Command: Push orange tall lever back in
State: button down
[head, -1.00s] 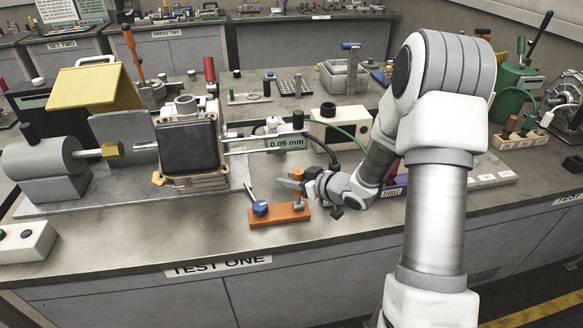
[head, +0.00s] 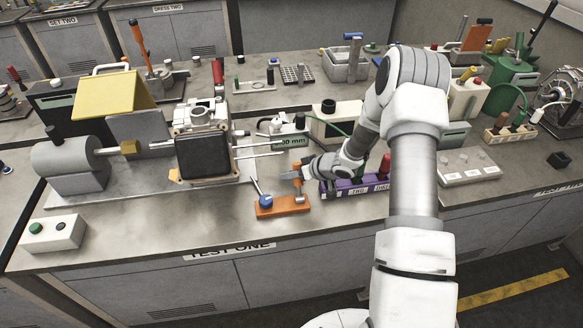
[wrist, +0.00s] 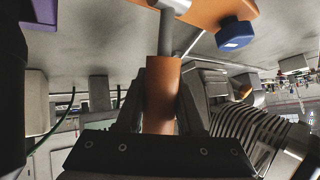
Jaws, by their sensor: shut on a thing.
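An orange base plate (head: 270,210) lies on the bench front, with a short blue-knobbed lever (head: 265,201) at its left end. An upright lever with a grey rod and orange handle (wrist: 163,80) rises from its right end. My gripper (head: 297,176) is shut on that orange handle, one finger on each side in the wrist view. The wrist view also shows the grey rod (wrist: 167,35), the orange base (wrist: 200,12) and the blue knob (wrist: 235,34), upside down. A taller orange-handled lever (head: 138,38) stands at the back left, apart from my gripper.
A purple block (head: 350,189) with several levers sits just right of my gripper. Bare bench lies in front of the orange base.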

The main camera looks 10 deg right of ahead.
jog(key=shift+f, duration=0.1)
dwell(0.3)
jog(key=c, duration=0.5)
grip_release()
jog(key=shift+w, duration=0.1)
jog(key=shift+d, duration=0.1)
jog(key=p+v, duration=0.1)
jog(key=v, duration=1.6)
jog(key=shift+d+r, duration=0.15)
jog(key=shift+r, duration=0.1)
